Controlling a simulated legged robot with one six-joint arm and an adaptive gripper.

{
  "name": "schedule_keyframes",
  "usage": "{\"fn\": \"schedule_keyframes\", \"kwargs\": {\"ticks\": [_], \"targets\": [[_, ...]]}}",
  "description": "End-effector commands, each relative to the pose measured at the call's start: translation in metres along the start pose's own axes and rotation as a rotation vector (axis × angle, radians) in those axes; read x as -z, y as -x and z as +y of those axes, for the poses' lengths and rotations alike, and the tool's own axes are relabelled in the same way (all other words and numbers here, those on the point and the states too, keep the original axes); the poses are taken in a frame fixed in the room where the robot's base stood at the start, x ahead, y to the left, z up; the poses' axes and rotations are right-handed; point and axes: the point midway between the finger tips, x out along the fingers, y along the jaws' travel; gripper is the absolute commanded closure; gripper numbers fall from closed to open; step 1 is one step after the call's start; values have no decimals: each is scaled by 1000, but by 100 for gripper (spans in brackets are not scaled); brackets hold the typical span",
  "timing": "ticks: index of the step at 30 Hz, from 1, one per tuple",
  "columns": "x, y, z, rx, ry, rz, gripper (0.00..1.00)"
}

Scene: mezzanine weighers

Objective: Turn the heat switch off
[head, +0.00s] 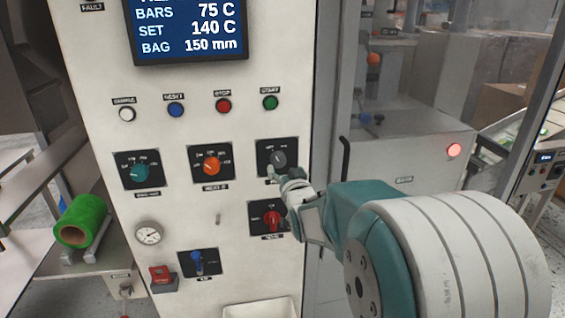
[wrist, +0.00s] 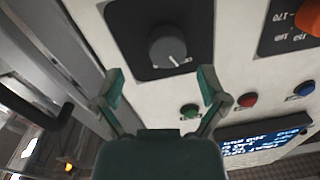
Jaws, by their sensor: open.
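A grey rotary knob (head: 278,158) on a black plate sits at the upper right of the white panel's controls. In the wrist view the knob (wrist: 170,47) lies just beyond my fingertips, its white pointer line towards the picture's lower right. My gripper (head: 284,176) is at the lower edge of that plate; in the wrist view its two green fingers (wrist: 160,86) are spread apart with nothing between them. The small labels are too blurred to tell which control is the heat switch.
An orange knob (head: 211,165) and a teal knob (head: 139,171) are to the left. Above are green (head: 270,102), red (head: 223,105) and blue (head: 176,109) buttons and a display (head: 189,30). A blue switch (head: 197,262) and red control (head: 161,276) are lower left.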

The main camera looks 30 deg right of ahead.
Motion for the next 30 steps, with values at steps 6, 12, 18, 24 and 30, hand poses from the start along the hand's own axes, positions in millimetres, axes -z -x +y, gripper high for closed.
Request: {"fn": "schedule_keyframes", "kwargs": {"ticks": [6, 12, 18, 24, 30], "targets": [[0, -34, 1, 0, -1, -1, 7], [0, -45, 4, 0, -3, -1, 7], [0, -44, 2, 0, -1, 0, 7], [0, -44, 0, 0, 0, 0, 90], [0, -44, 1, 2, 5, -1, 90]]}}
